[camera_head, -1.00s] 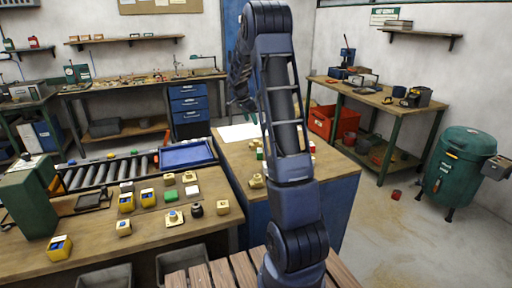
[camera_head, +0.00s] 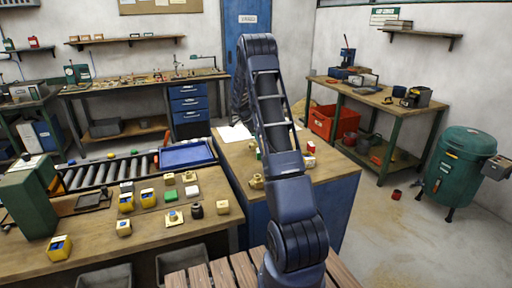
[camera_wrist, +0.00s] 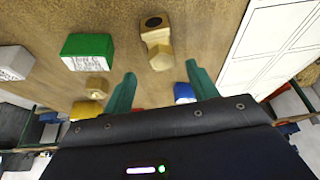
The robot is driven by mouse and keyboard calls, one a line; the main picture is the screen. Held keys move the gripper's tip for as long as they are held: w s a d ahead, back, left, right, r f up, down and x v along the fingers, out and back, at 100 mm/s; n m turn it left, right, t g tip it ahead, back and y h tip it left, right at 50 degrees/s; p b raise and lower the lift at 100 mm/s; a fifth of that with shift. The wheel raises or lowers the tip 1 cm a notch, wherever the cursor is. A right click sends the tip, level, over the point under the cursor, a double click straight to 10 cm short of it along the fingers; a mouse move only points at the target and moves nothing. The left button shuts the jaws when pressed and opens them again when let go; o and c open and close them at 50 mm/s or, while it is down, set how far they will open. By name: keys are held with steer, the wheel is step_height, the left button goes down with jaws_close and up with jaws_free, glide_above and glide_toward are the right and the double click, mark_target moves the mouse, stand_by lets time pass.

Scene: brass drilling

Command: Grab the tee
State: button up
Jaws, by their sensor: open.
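A brass fitting with a dark round bore and a blocky body, apparently the tee (camera_wrist: 158,45), lies on the wooden top in the wrist view. It sits beyond my fingertips, roughly between their lines, and nothing touches it. My gripper (camera_wrist: 162,80) is open and empty, with its two teal fingers spread wide. In the head view a brass piece (camera_head: 257,182) shows on the blue cabinet's top beside my arm; I cannot tell whether it is the same one. My arm hides the gripper there.
In the wrist view a green labelled box (camera_wrist: 88,48) and a small brass nut (camera_wrist: 97,87) lie left of the fitting. A blue-and-white item (camera_wrist: 185,92) is by the right finger. A white sheet (camera_wrist: 278,42) lies at the right. Bare wood surrounds the fitting.

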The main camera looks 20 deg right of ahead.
mark_target(255, 141)
steer(key=shift+w+a+x, duration=0.1)
steer(key=shift+a+x, duration=0.1)
steer(key=shift+x, duration=1.2)
steer(key=shift+w+a+x, duration=0.1)
steer(key=shift+a+x, duration=0.1)
steer(key=shift+x, duration=1.15)
jaws_close()
